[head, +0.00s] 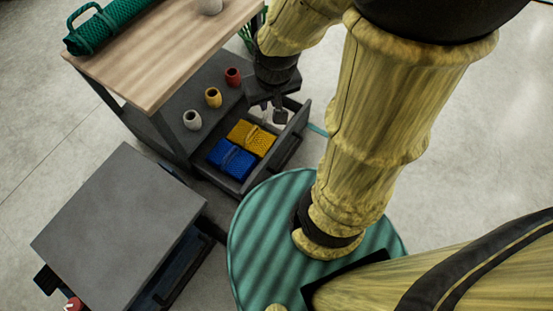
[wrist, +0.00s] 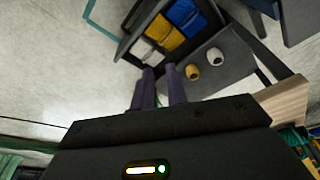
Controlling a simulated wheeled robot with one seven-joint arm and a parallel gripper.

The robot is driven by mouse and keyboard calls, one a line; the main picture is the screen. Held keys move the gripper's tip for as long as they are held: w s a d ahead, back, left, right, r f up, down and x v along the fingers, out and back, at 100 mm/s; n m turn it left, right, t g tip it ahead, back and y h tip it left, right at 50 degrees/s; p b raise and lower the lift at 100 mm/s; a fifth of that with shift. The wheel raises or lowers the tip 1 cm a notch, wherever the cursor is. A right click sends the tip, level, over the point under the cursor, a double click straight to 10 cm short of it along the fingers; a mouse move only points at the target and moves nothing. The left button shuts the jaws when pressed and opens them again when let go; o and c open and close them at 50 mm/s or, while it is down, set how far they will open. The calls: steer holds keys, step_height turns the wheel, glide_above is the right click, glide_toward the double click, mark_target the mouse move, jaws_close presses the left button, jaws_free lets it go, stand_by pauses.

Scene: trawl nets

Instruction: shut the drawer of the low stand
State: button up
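The low stand (head: 215,96) is dark grey, partly under a wooden tabletop, and its drawer (head: 287,150) is pulled out. A yellow bundle (head: 251,137) and a blue bundle (head: 231,159) lie in the drawer. The wrist view shows the drawer (wrist: 124,44) too, with a white bundle (wrist: 148,53) at its near end. My gripper (head: 280,114) is over the drawer's far end in the head view. In the wrist view my gripper (wrist: 160,72) has its fingers apart with nothing seen between them. I cannot tell whether it touches the drawer.
White (head: 192,120), yellow (head: 213,97) and red (head: 233,77) cups stand on the low stand. The wooden tabletop (head: 160,50) holds a rolled green net (head: 110,25). A grey cabinet (head: 120,225) stands at lower left. Open floor lies beyond the drawer.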

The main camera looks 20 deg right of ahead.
steer(key=w+p+v, duration=0.1)
steer(key=p+v, duration=0.6)
steer(key=p, duration=0.1)
steer(key=w+p+v, duration=0.1)
steer(key=p+v, duration=0.2)
steer(key=v, duration=0.1)
steer(key=shift+w+r+p, duration=0.25)
steer(key=shift+r+p, duration=0.15)
steer(key=shift+r, duration=0.25)
jaws_close()
steer(key=shift+f, duration=0.15)
